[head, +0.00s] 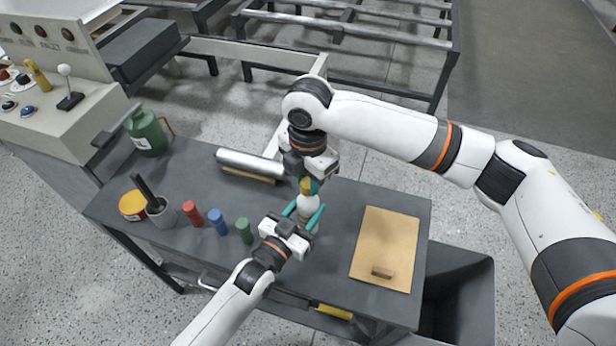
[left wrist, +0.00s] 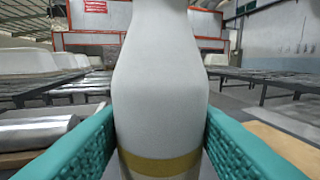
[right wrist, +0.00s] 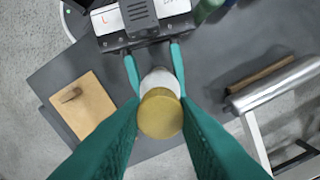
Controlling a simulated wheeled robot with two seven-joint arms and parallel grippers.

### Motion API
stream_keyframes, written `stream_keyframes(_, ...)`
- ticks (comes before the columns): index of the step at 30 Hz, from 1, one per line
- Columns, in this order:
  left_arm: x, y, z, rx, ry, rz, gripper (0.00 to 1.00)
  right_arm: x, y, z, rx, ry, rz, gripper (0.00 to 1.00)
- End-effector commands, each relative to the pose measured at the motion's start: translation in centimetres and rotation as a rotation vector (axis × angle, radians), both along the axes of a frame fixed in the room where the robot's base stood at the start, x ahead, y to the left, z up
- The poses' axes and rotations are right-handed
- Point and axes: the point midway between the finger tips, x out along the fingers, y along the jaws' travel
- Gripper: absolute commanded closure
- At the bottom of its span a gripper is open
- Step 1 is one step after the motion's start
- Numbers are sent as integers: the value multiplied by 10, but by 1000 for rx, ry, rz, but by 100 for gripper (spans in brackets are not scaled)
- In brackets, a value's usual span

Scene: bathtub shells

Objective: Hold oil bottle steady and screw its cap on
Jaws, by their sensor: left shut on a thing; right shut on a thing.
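The white oil bottle (head: 308,207) stands upright near the middle of the table's front part. My left gripper (head: 305,214) is shut on the bottle's body from the front; the left wrist view shows the bottle (left wrist: 160,85) between both teal fingers, above a gold band. The yellow cap (head: 307,186) is at the bottle's top, and my right gripper (head: 309,180) is shut on it from above. In the right wrist view the cap (right wrist: 160,114) lies over the bottle's white shoulder (right wrist: 160,82). The neck is hidden, so I cannot tell how far the cap is seated.
A wooden board (head: 386,248) lies to the right. A silver roll (head: 250,163) lies behind left. Red (head: 192,213), blue (head: 218,221) and green (head: 244,230) cylinders stand left of the bottle, with a grey cup (head: 162,214), yellow tin (head: 132,205) and green can (head: 146,132) beyond.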

Motion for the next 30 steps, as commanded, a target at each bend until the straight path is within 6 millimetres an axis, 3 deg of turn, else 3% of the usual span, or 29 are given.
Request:
stream_keyframes(21, 0, 0, 0, 1, -1, -1, 100, 0, 1, -1, 1, 4, -1715, 100)
stream_keyframes(25, 0, 0, 0, 1, -1, -1, 100, 0, 1, -1, -1, 3, -1957, 100)
stream_keyframes(30, 0, 0, 0, 1, -1, -1, 100, 1, 0, -1, 1, -2, -1968, 100)
